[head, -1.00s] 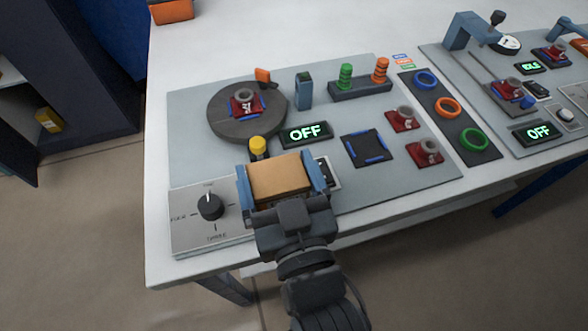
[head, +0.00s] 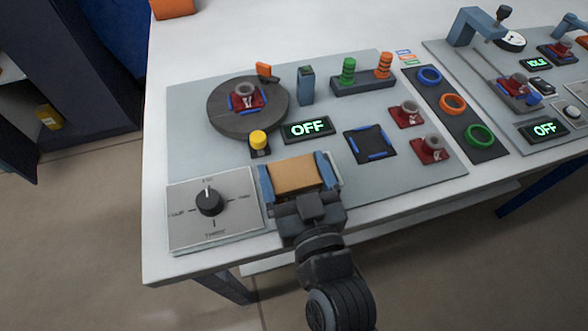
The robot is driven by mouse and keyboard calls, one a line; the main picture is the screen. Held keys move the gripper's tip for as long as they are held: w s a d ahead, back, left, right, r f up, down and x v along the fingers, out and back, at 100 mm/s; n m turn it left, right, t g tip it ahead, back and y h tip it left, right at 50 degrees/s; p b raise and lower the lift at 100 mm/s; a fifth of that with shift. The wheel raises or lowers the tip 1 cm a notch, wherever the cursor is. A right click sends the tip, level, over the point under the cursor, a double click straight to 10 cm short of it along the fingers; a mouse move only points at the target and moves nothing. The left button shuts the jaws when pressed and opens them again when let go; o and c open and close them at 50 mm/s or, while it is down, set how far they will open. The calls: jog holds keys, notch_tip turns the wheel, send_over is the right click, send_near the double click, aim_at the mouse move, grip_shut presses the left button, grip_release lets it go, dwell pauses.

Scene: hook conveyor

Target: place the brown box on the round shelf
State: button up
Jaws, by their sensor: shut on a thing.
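The brown box (head: 296,176) is between the two blue fingers of my gripper (head: 293,168), which is shut on it. My gripper holds the box over the front part of the grey panel, near the table's front edge. A dark round disc (head: 232,124), the only broad round surface I make out, lies at the panel's back left. A red piece with a grey ring (head: 247,97) sits on the disc. The box is apart from the disc, in front and to its right. The panel directly under the box is hidden.
A yellow button (head: 258,139) and an OFF display (head: 307,129) lie between box and disc. A dial (head: 209,202) is left of my gripper. A black square pad (head: 369,144) and red ringed pieces (head: 407,113) are to the right. An orange part (head: 265,71) stands at the disc's back edge.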

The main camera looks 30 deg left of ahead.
jog(key=shift+f, duration=0.15)
jog(key=o, duration=0.9)
jog(key=shift+c, duration=0.2)
jog(key=shift+r, duration=0.2)
jog(key=shift+s+d+f, duration=0.1)
jog(key=shift+s+d, duration=0.1)
jog(key=b+v, duration=0.2)
jog(key=v, duration=0.9)
jog(key=shift+s+d, duration=0.15)
jog(key=shift+d, duration=0.05)
